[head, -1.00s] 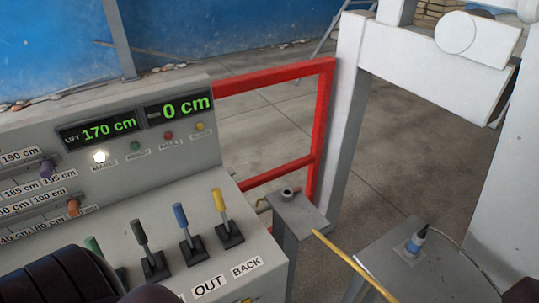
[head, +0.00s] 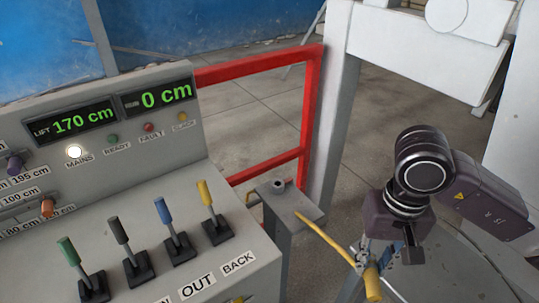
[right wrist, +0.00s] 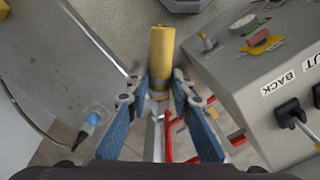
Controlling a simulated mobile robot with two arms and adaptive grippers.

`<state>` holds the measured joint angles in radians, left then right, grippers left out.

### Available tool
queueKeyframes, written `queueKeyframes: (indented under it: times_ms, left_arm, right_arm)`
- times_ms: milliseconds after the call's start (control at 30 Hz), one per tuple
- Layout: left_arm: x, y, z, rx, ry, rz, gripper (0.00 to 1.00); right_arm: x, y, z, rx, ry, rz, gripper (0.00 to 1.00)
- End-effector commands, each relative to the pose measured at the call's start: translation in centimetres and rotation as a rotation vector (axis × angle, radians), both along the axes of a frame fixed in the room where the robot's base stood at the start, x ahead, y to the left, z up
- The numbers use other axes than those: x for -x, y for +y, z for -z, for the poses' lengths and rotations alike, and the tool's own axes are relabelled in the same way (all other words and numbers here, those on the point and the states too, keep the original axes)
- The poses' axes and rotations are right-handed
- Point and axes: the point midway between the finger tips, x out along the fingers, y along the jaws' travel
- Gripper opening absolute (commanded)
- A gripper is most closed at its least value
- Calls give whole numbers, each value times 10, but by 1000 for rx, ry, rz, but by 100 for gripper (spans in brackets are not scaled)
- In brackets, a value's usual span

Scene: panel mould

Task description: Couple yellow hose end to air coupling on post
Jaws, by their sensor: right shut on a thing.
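The yellow hose end (head: 372,283) is a thick yellow sleeve on a thin yellow hose (head: 322,236). My right gripper (head: 368,262) is shut on it, right of and nearer than the post. In the right wrist view the hose end (right wrist: 161,52) lies between the blue-padded fingers (right wrist: 158,88) and sticks out beyond them. The air coupling (head: 278,185) is a short grey round fitting on the flat top of the grey post (head: 283,228). It is apart from my gripper. My left gripper is not in view.
The grey control console (head: 180,215) with coloured levers stands left of the post. A red rail (head: 310,130) and a white frame (head: 340,110) stand behind it. Open floor lies behind.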

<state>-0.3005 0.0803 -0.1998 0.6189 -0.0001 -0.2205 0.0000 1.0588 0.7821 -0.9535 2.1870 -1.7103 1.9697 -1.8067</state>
Motion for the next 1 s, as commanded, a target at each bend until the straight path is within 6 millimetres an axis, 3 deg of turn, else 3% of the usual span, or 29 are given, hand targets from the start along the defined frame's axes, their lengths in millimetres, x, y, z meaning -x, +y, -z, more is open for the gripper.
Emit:
queueKeyframes:
  times_ms: [33,100,300,667,1000]
  left_arm:
    - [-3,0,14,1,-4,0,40]
    - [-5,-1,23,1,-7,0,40]
    - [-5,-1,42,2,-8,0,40]
    - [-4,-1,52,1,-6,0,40]
    - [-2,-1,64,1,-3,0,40]
  right_arm:
    - [-7,12,15,-4,19,35,0]
    - [-20,27,24,-9,54,118,0]
    - [-58,75,41,-52,193,405,0]
    - [-125,135,35,-261,442,938,0]
    - [-190,173,21,-694,623,1459,0]
